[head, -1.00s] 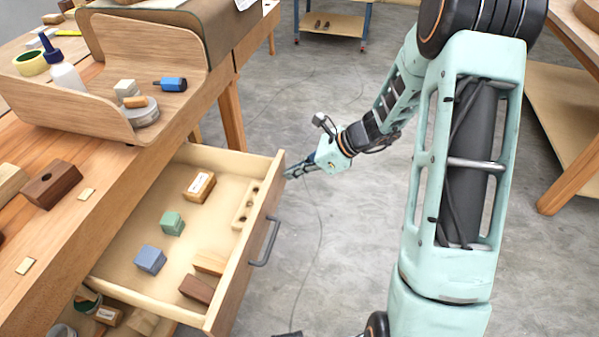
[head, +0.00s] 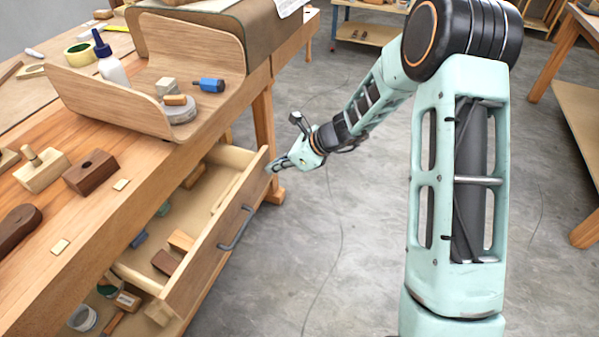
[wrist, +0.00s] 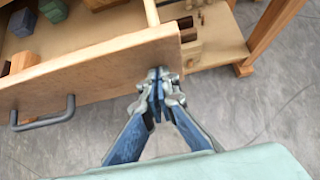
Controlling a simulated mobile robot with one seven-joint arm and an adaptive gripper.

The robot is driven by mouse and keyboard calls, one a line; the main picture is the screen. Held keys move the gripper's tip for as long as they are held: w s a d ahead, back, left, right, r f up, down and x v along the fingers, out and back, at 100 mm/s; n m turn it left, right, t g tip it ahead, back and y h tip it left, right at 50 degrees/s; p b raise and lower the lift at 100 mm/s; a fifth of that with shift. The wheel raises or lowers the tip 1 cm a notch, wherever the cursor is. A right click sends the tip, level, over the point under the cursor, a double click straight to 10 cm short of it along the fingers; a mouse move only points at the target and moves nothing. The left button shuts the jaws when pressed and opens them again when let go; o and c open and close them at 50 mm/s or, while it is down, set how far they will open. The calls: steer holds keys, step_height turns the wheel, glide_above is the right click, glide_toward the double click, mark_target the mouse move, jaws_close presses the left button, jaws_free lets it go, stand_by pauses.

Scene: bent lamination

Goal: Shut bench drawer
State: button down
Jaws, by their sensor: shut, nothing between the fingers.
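The bench drawer (head: 215,245) is partly open under the workbench (head: 110,220), its wooden front facing right with a grey bar handle (head: 236,228). Blocks lie inside it, some hidden by the bench top. My gripper (head: 270,167) is at the far end of the drawer front, apart from the handle. In the wrist view, my shut, empty gripper (wrist: 158,80) is at the right end of the drawer front (wrist: 95,75), with the handle (wrist: 42,115) to the left. The fingertips look to be against the front; exact contact is hard to tell.
A bent wood piece (head: 130,100) stands on the bench with a bottle (head: 110,65) and tape behind it. Wooden planes (head: 90,172) lie near the bench edge. A lower shelf under the drawer holds several items. The grey floor (head: 330,240) beside the drawer is clear.

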steer(key=p, duration=0.5)
glide_above(222, 166)
steer(key=shift+s+d, duration=0.25)
steer(key=shift+d, duration=0.1)
steer(key=shift+w+a+r, duration=0.1)
steer(key=shift+w+a, duration=0.05)
steer(key=shift+a, duration=0.1)
steer(key=shift+a+r, duration=0.1)
steer(key=shift+r, duration=0.05)
